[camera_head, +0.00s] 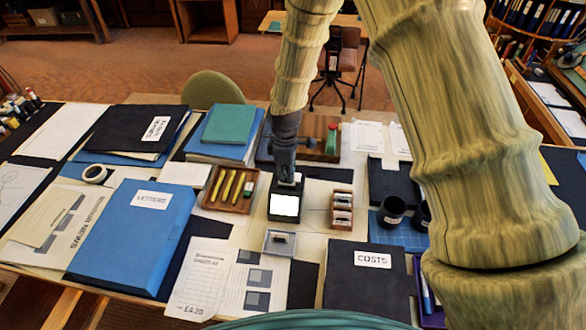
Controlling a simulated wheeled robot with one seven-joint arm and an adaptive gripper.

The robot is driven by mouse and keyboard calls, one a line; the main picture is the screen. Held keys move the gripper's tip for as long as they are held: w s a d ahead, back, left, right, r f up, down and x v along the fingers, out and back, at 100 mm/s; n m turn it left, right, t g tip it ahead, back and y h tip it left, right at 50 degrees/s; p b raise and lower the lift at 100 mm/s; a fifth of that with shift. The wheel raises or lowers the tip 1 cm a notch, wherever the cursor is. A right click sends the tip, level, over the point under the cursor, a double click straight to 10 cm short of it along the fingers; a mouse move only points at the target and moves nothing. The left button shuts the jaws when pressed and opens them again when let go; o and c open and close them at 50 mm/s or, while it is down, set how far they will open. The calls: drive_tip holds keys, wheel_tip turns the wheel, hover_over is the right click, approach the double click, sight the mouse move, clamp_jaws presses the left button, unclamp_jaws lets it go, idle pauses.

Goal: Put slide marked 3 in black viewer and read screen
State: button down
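The black viewer (273,212) stands near the middle of the table with a bright white screen (285,205) on its front. I make out no text on the screen. My gripper (287,180) points down at the top of the viewer, its tips at or just behind the viewer's upper edge. The fingers are too small and dark to tell whether they are open or hold a slide. A small wooden rack (342,193) right of the viewer holds pale-labelled items that may be slides; their marks are unreadable. No slide marked 3 can be picked out.
A grey tray (267,248) with a small dark item lies in front of the viewer. A wooden pencil tray (212,199) is at left, a black COSTS folder (365,290) at front right, and dark cups (391,211) at right. A blue LETTERS box (125,245) lies left.

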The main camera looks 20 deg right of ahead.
sight(287, 184)
drive_tip(key=shift+f+b, duration=1.05)
drive_tip(key=shift+f, duration=0.85)
drive_tip(key=c, duration=1.6)
unclamp_jaws()
drive_tip(key=shift+o, duration=0.2)
wheel_tip(287, 184, up, 12)
